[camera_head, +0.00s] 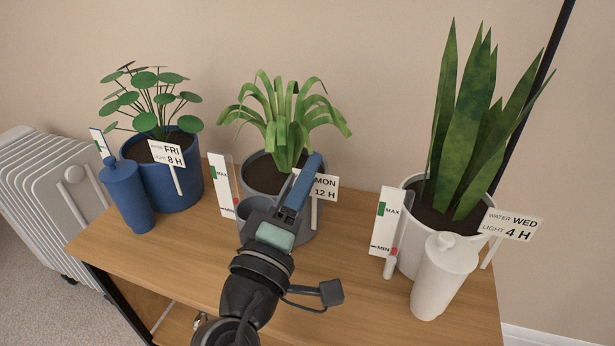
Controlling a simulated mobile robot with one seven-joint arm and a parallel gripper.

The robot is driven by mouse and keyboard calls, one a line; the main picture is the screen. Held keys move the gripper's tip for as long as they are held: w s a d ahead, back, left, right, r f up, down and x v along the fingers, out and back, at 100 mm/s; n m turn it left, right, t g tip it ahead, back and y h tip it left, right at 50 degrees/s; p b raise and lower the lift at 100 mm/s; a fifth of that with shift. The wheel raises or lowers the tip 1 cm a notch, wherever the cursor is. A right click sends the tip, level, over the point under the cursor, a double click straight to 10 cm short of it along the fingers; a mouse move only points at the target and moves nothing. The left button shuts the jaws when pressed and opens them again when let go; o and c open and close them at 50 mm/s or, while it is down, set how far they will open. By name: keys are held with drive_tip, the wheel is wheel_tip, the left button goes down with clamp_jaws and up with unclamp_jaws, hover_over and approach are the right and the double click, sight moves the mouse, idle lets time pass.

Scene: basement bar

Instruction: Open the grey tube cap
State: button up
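The grey pot (262,157) with an arching green plant stands at the middle of the wooden table. A grey rounded part (244,206), likely the top of the grey tube, shows at the pot's front left. The rest of that tube and its cap are hidden behind my gripper, so I cannot tell if the cap is open. My gripper (309,168) reaches up from the front, over the front of the grey pot. One long blue finger shows clearly, pointing up and right. The other finger cannot be made out, nor anything held.
A blue pot (188,186) with a blue capped tube (127,197) stands left. A white pot (410,240) with a white capped tube (443,277) stands right. MAX gauges (224,186) (386,226) flank my gripper. Bare tabletop (345,245) lies right of my gripper.

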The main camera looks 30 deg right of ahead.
drive_tip(key=p+v, duration=0.1)
drive_tip(key=v, duration=1.2)
drive_tip(key=shift+p, duration=0.3)
